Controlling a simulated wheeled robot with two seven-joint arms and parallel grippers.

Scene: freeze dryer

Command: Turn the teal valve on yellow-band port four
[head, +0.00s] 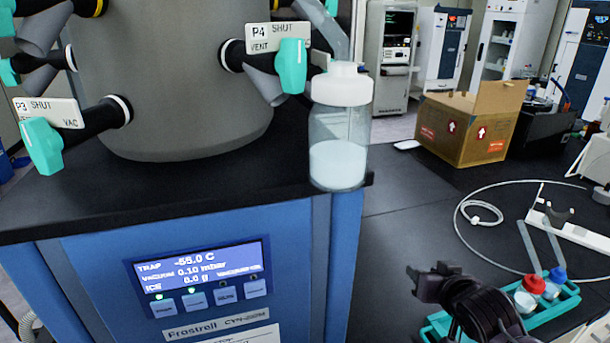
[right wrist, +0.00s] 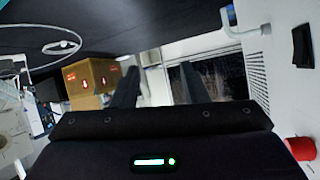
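The teal valve handle (head: 292,66) of port four is at the upper middle of the head view, beside a label (head: 272,38) reading P4, SHUT and VENT. Its handle hangs roughly upright on a black stem; the band on the stem looks pale, and I cannot make out yellow. A capped clear bottle (head: 338,160) with white contents hangs just right of it. My right gripper (head: 438,282) is low on the right in the head view, well away from the valve. In the right wrist view its fingers (right wrist: 158,82) are apart and empty. My left gripper is out of view.
Port three's teal valve (head: 42,146) is at the left. The blue freeze dryer (head: 330,270) stands below the ports. A teal rack (head: 560,310) with red- and blue-capped bottles is beside my right gripper. A cardboard box (head: 465,130) stands behind on the black bench.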

